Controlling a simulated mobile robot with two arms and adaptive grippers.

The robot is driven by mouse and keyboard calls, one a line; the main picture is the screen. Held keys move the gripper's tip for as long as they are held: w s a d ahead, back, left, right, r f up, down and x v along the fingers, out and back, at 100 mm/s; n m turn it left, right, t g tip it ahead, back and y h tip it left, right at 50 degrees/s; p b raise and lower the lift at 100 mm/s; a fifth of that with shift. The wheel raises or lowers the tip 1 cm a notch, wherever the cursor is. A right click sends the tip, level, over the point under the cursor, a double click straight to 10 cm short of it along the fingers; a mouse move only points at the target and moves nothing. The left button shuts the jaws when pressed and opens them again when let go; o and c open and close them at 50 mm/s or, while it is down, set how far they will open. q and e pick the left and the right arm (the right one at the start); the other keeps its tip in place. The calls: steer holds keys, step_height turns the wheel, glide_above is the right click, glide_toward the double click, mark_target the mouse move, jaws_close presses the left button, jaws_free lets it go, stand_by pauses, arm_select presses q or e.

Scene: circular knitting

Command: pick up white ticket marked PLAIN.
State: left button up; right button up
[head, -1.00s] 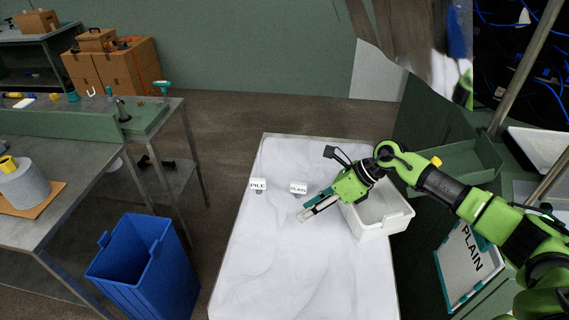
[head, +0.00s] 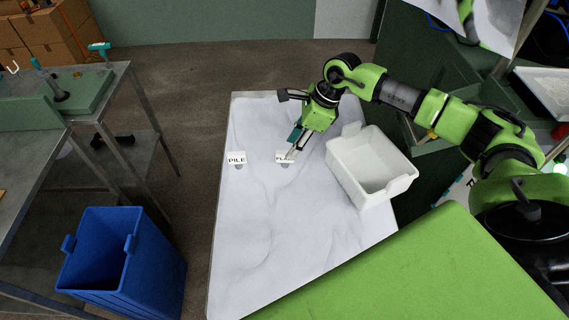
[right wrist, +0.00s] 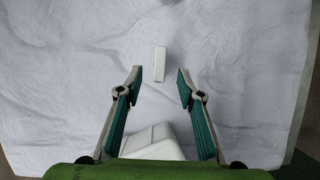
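The white ticket marked PLAIN (head: 282,157) stands on the white-covered table (head: 265,235), with its right part overlapped by my right gripper (head: 293,149). In the right wrist view a small white block, which looks like this ticket from above (right wrist: 160,64), lies centred just beyond the open fingertips (right wrist: 161,76). The fingers are apart with nothing between them, and I see no contact. A similar white ticket marked PILE (head: 237,159) stands to the left. My left gripper is not in view.
A blue bin (head: 125,270) is at lower left. The near table surface is clear.

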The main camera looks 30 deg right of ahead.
mark_target(285, 161)
steer(key=shift+w+a+f, duration=0.2)
steer(key=shift+f, duration=0.3)
steer(key=b+x, duration=0.2)
steer(key=x, duration=0.3)
steer(key=shift+r, duration=0.1)
jaws_close()
